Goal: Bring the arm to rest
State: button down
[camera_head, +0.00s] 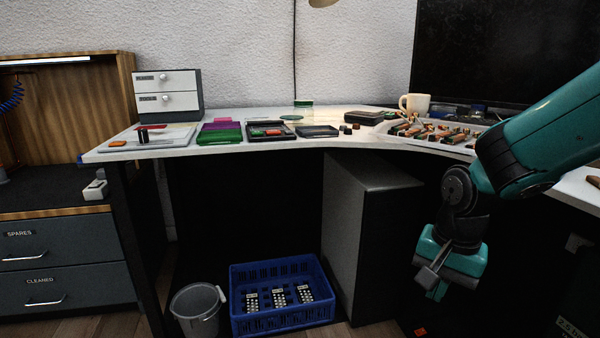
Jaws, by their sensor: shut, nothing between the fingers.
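My arm (545,135) is teal and black and comes in from the right edge. It bends down in front of the table's right part. My gripper (432,282) hangs at the lower right, below the level of the tabletop and apart from it. Its fingers are closed together with nothing between them. The arm hides part of the table's right side.
The white table (230,152) carries trays, a mug (414,104), small parts and a drawer box (168,96). Below stand a blue crate (282,318), a grey bucket (198,306) and a dark cabinet (350,240). A drawer unit (60,265) stands at left.

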jog(key=s+a+r+n+y+p, duration=0.2)
jog(key=s+a+r+n, duration=0.2)
jog(key=s+r+n, duration=0.4)
jog(key=s+a+r+n+y+p, duration=0.1)
jog(key=s+a+r+n+p, duration=0.1)
jog(key=s+a+r+n, duration=0.65)
jog(key=d+r+m+p, duration=0.1)
jog(key=d+r+p, duration=0.1)
jog(key=r+p, duration=1.5)
jog(key=s+d+r+m+p, duration=0.1)
jog(key=d+r+p, duration=0.1)
jog(key=r+p, duration=1.4)
jog(key=p, duration=0.4)
jog(key=shift+s+d+r+g, duration=0.2)
jog(key=shift+r+g, duration=0.1)
jog(key=shift+r, duration=0.1)
